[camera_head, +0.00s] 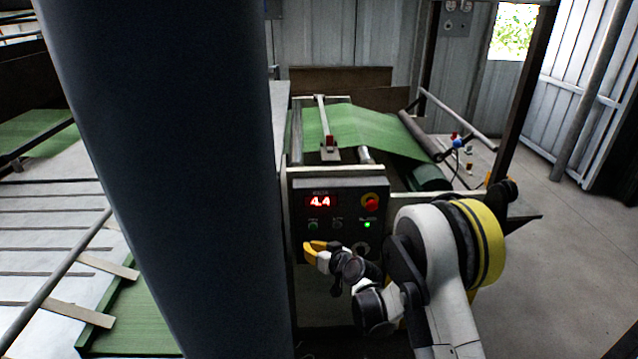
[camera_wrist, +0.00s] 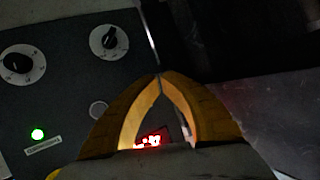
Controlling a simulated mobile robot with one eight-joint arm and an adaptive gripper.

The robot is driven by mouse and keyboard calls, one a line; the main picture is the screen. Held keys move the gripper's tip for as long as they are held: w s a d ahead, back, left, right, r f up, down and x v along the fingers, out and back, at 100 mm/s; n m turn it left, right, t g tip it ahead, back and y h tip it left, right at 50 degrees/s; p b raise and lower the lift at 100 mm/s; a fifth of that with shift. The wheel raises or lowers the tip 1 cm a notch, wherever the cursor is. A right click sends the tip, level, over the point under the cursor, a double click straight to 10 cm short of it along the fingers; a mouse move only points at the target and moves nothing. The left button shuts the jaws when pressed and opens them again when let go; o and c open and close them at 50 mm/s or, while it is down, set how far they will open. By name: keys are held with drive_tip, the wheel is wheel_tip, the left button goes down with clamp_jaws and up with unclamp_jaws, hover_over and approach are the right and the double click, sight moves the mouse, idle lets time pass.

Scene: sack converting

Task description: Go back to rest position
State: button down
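My gripper (camera_head: 308,252) has yellow fingers and is in front of the lower left part of a grey control panel (camera_head: 345,189). In the wrist view my gripper (camera_wrist: 159,76) has its two fingertips together, with nothing seen held between them. A gap between the curved fingers shows a red lit display (camera_wrist: 148,141). In the head view this display (camera_head: 320,202) reads 4.4. My arm reaches up from the bottom right and bends back left to the panel. Whether the fingertips touch the panel cannot be told.
A slatted table (camera_head: 45,215) stands left, beyond my dark column. Open floor (camera_head: 565,260) lies right.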

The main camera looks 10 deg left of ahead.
drive_tip(key=shift+a, duration=0.1)
drive_tip(key=s+d+r+m+h, duration=0.1)
drive_tip(key=s+d+r+h, duration=0.1)
drive_tip(key=s+d+r, duration=0.55)
drive_tip(key=s+d+r+m+h, duration=0.2)
drive_tip(key=d+r, duration=0.9)
drive_tip(key=r, duration=0.2)
drive_tip(key=s+d+m+g+h, duration=0.1)
drive_tip(key=s+d+m+h, duration=0.1)
drive_tip(key=s+d, duration=0.7)
drive_tip(key=s+d+m+g+h, duration=0.1)
drive_tip(key=s+d+h, duration=0.2)
drive_tip(key=s+d, duration=0.5)
drive_tip(key=s, duration=0.9)
drive_tip(key=shift+d+r+m, duration=0.25)
drive_tip(key=shift+d+m, duration=0.15)
drive_tip(key=shift+s+d+r, duration=0.1)
drive_tip(key=shift+s+d, duration=0.1)
